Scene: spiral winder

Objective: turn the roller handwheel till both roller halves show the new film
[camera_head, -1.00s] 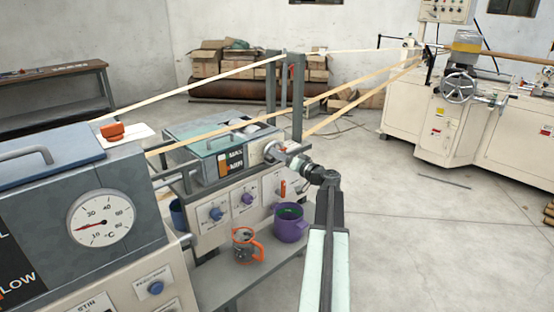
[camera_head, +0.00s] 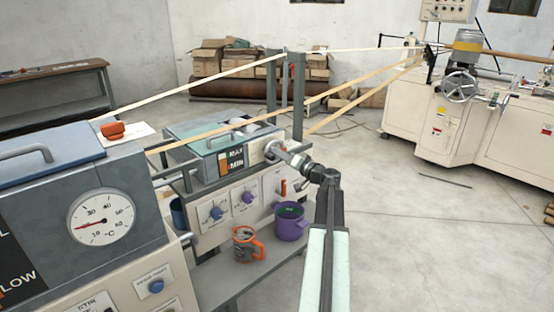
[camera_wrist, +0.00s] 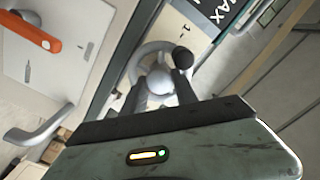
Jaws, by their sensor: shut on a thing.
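The roller handwheel is a small grey spoked wheel (camera_wrist: 152,58) with a dark knob, seen close in the wrist view. In the head view the handwheel (camera_head: 272,149) sits on the right end of the middle bath unit, mostly behind my gripper. My gripper (camera_wrist: 160,90) is shut on the handwheel; its dark fingers lie over the wheel's lower part and hub. In the head view my gripper (camera_head: 291,159) reaches it from the right. A pale roller (camera_head: 250,128) shows in the bath's top opening. It is too small to tell what its halves show.
Tan paper strips (camera_head: 230,124) run over the bath toward the far winder (camera_head: 455,120). A purple mug (camera_head: 290,222) and an orange-handled jar (camera_head: 246,243) stand on the shelf below. A gauge box (camera_head: 100,218) fills the left front. The floor at right is mostly clear.

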